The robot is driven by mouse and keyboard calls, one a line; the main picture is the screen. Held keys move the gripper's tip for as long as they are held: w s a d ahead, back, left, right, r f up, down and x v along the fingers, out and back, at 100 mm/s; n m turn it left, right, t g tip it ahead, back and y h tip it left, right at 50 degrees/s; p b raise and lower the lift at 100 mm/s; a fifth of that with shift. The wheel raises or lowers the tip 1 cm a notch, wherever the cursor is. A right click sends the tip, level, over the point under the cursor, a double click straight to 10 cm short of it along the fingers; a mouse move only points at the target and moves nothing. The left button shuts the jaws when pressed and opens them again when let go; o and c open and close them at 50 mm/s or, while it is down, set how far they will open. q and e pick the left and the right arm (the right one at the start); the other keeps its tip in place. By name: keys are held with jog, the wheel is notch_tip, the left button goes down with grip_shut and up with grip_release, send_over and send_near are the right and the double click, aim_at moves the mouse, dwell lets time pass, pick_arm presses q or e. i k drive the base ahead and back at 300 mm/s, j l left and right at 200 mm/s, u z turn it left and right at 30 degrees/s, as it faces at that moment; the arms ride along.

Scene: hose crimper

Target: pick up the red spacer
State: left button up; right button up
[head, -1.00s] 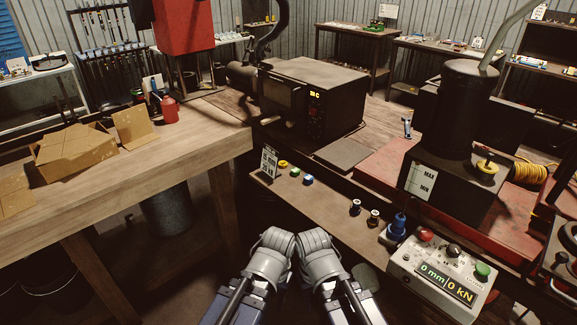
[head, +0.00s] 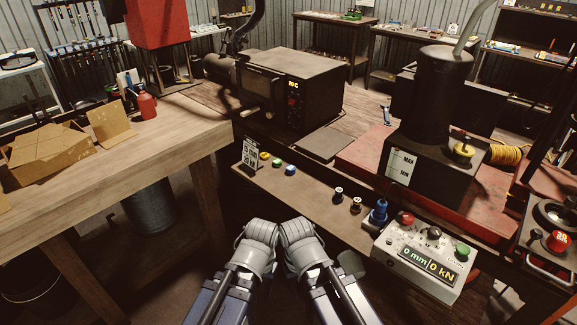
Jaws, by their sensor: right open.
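A red, round piece with white marking (head: 558,240), which looks like the red spacer, sits on the dark machine part at the far right of the head view. My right gripper (head: 297,232) is at the lower middle, far to the left of it. It is open and I see nothing in it. My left gripper (head: 262,232) is close beside the right one. Its fingertips do not show clearly, so I cannot tell whether it is open or shut.
Yellow (head: 265,156), green (head: 277,163) and blue (head: 290,170) pieces stand on a narrow shelf (head: 310,195). A control box (head: 425,258) with buttons and a display stands between my grippers and the red piece. A wooden table (head: 130,170) is at left.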

aim_at(558, 240)
jog(key=z, duration=2)
jog(key=j+z, duration=0.1)
jog(key=z, duration=0.2)
jog(key=j+z, duration=0.15)
jog(key=z, duration=0.2)
jog(key=i, duration=0.05)
